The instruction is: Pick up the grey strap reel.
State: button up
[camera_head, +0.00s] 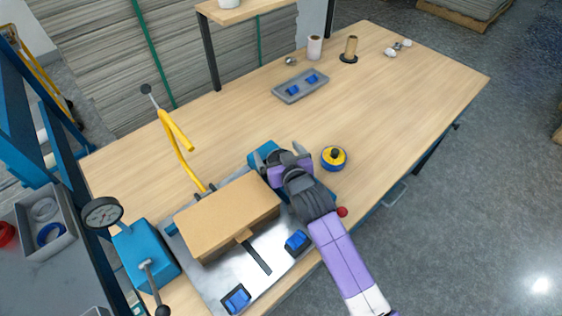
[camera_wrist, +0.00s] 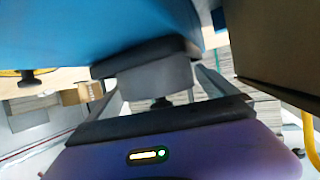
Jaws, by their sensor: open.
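My gripper (camera_head: 279,154) is over the table beside the brown carton, with its two fingers spread apart. In the wrist view, my gripper (camera_wrist: 160,84) has a finger on each side of a grey block (camera_wrist: 155,78) with a black upper edge. A blue body (camera_wrist: 90,30) lies close above that block; I cannot tell whether the two are joined. Nothing is clearly held. I cannot say for sure which thing is the grey strap reel; a pale grey ring (camera_head: 44,209) lies in the grey bin at the left, above a blue ring (camera_head: 50,234).
The carton (camera_head: 228,215) on a metal plate stands left of my gripper. A yellow and blue round thing (camera_head: 334,158) is to its right. A grey tray (camera_head: 292,96), a white roll (camera_head: 314,47) and a brown roll (camera_head: 351,46) stand farther back.

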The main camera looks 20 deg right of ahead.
jog(key=c, duration=1.7)
jog(key=shift+o, duration=0.2)
jog(key=shift+r, duration=0.1)
